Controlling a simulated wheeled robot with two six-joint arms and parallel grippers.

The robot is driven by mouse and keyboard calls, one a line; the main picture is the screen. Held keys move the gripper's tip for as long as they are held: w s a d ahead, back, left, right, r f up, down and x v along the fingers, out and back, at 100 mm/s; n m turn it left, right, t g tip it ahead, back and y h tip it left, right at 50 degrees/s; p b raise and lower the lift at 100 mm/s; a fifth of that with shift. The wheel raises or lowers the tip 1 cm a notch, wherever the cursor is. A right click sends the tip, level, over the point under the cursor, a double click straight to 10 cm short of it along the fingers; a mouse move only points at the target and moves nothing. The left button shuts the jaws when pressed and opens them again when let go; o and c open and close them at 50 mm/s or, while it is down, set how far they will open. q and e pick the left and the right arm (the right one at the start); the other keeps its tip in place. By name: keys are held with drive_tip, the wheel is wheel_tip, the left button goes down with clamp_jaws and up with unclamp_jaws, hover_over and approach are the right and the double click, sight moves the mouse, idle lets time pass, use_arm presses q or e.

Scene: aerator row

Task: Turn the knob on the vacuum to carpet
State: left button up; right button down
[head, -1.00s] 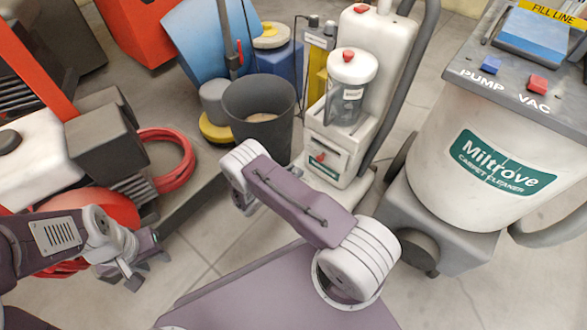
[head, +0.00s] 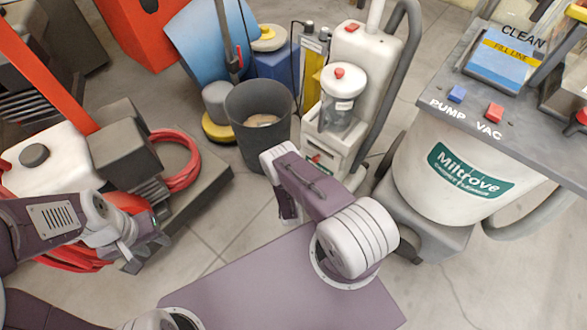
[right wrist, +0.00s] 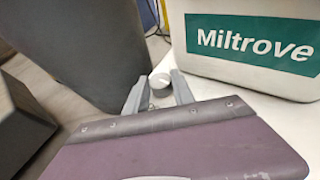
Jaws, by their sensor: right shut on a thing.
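The white upright vacuum (head: 362,48) stands at the centre back of the head view, with a clear canister and a small red-and-green panel low on its front. In the right wrist view its white body (right wrist: 200,66) carries a green Miltrove label. A small pale round knob (right wrist: 159,80) sits low, between the fingers of my right gripper (right wrist: 158,91), which is shut on it. My right forearm hides this gripper and the knob in the head view. My left gripper (head: 148,252) is open and empty at the left, apart from the vacuum. The knob's markings are not readable.
A dark grey bin (head: 236,112) stands close left of the vacuum. A large Miltrove carpet cleaner (head: 412,180) is on the right. An orange-and-white machine with a red hose (head: 182,172) is on the left. Bare floor (head: 215,228) lies in between.

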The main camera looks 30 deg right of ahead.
use_arm(q)
drive_tip(key=shift+r, duration=0.1)
idle(0.4)
use_arm(e)
drive_tip(key=c, duration=1.1)
unclamp_jaws()
drive_tip(key=shift+o, duration=0.2)
